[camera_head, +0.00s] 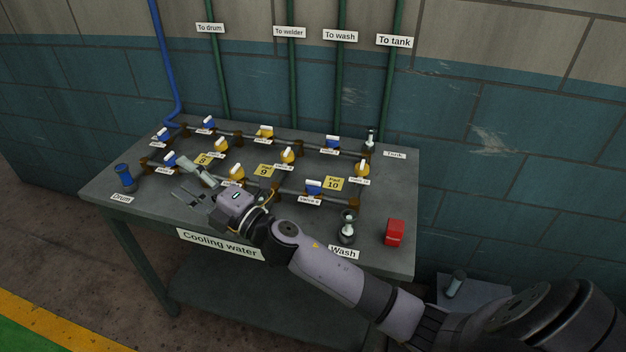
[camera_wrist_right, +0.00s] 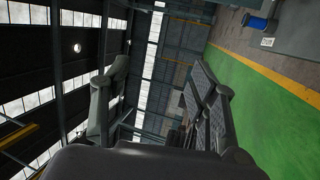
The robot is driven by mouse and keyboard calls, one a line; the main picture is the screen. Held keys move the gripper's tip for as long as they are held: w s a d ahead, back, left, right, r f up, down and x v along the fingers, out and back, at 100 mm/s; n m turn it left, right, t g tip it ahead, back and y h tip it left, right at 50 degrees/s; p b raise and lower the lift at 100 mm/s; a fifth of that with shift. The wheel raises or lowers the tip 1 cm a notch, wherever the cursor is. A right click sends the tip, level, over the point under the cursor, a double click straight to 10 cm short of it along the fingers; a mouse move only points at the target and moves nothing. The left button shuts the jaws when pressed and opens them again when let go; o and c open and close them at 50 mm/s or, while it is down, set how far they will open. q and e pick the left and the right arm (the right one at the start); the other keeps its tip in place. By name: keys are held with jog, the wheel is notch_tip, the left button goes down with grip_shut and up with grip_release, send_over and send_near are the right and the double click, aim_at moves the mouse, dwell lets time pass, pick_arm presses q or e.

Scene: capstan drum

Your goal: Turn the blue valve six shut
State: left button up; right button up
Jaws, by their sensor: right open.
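A blue valve (camera_head: 313,187) with a white top sits on the front pipe run, right of centre on the bench. The label below it is too small to read surely, so I cannot confirm it as valve six. My right gripper (camera_head: 186,182) is open and empty over the left front of the bench, well left of that valve and apart from it. In the right wrist view its two spread fingers (camera_wrist_right: 160,92) have nothing between them. My left gripper is not in view.
Several other blue and yellow valves stand on the pipes of the bench (camera_head: 300,245). A blue cup-like fitting (camera_head: 125,177) stands at the left, a grey wash fitting (camera_head: 348,227) and a red block (camera_head: 395,232) at the front right. A brick wall is behind.

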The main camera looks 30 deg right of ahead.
jog(key=a+r+n+g+y, duration=0.3)
jog(key=a+n+g+y, duration=0.35)
jog(key=n, duration=0.55)
jog(key=r+n+g+h, duration=0.1)
jog(key=n+g+h, duration=0.95)
jog(key=h, duration=0.65)
send_over(313, 181)
jog(key=m+g, duration=0.1)
jog(key=g, duration=0.1)
jog(key=shift+y, duration=0.25)
notch_tip(313, 181, down, 17)
jog(key=p, duration=0.2)
jog(key=shift+s+p, duration=0.1)
jog(key=shift+p, duration=0.3)
jog(key=shift+c, duration=0.3)
